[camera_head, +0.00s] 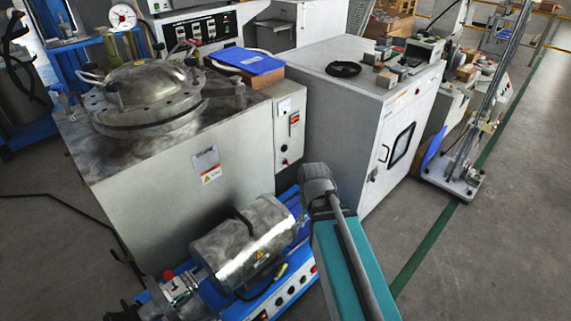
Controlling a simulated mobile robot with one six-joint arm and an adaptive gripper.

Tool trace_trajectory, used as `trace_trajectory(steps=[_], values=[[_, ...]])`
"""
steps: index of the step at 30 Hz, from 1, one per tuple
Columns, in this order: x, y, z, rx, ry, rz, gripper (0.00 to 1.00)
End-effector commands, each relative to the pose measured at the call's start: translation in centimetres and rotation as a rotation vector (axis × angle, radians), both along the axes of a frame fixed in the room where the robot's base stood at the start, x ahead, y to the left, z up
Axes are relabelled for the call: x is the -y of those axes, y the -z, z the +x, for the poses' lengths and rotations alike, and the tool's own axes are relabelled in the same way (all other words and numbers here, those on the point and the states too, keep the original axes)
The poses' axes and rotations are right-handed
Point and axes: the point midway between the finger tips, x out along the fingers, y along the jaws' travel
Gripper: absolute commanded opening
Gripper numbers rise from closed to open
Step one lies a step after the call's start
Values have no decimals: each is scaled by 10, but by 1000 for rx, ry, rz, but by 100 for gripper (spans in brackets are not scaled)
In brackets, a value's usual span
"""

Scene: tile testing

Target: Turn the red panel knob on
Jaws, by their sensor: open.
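Several small red parts show, and I cannot tell which of them is the red panel knob. A red round knob (168,274) stands on top of the fitting at the left end of the blue machine. A red button (313,268) sits on the sloped blue front panel (296,283) of that machine. A small red spot (294,118) shows on the narrow control panel (289,138) of the steel cabinet. They are too small to show whether anything is on or off.
The steel cabinet (150,190) with a domed lid (150,82) stands behind the blue machine's metal drum (243,243). A white cabinet (340,125) stands to its right. Open grey floor (490,250) lies at the right, crossed by a green line (425,248).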

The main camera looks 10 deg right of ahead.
Motion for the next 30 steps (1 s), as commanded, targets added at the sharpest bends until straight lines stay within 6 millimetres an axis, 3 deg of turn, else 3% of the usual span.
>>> trace_trajectory(steps=[5,15,21,25,30], values=[[3,11,61,81,-87,-37,50],[-5,26,232,325,-400,-195,50],[-15,26,314,442,-566,-300,50],[-20,24,344,485,-634,-347,50],[-23,22,357,509,-670,-371,50]])
